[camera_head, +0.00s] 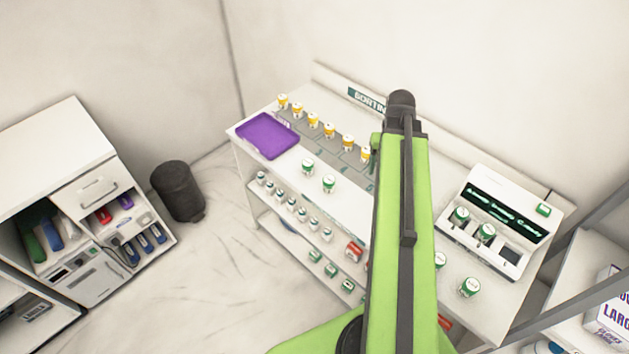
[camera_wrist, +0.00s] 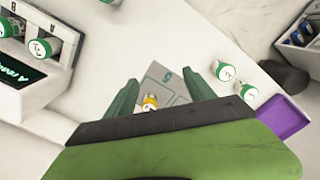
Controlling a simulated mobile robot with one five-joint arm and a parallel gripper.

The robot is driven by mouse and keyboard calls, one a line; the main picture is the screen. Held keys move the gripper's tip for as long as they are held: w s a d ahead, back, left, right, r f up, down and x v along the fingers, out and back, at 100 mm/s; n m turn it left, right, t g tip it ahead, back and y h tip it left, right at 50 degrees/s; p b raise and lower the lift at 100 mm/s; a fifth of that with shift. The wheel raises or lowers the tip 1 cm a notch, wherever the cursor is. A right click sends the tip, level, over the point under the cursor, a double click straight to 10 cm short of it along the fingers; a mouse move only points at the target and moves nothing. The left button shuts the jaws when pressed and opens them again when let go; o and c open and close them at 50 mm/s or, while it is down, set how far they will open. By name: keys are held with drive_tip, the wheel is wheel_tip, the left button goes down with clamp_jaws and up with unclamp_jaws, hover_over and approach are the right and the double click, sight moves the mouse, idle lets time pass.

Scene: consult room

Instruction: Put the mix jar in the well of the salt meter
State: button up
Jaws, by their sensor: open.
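The salt meter (camera_head: 505,215) is a white box with a dark green display at the right of the counter. Two green-lidded jars, the left one (camera_head: 460,217) and the right one (camera_head: 486,232), sit in its wells; a dark well (camera_head: 510,256) beside them looks empty. The meter (camera_wrist: 30,95) also shows at left in the wrist view. Two green-lidded jars (camera_head: 440,260) (camera_head: 470,287) stand in front of it. I cannot tell which jar is the mix jar. My gripper (camera_wrist: 160,78) is open above the counter; a yellow-topped jar (camera_wrist: 150,101) shows between its fingers, not held.
A row of orange-topped jars (camera_head: 313,120) stands along the counter's back. Two more green-lidded jars (camera_head: 307,166) (camera_head: 329,184) stand near a purple tray (camera_head: 262,137). Small jars and boxes fill the shelf below. A black bin (camera_head: 177,191) stands on the floor at left.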

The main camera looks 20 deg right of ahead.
drive_tip(key=w+a+n, duration=0.2)
drive_tip(key=w+a, duration=0.1)
drive_tip(key=a, duration=1.3)
drive_tip(key=w+a+n, duration=0.2)
drive_tip(key=w+a, duration=0.2)
drive_tip(key=a, duration=1.1)
drive_tip(key=shift+a+n, duration=0.3)
drive_tip(key=shift+a, duration=0.1)
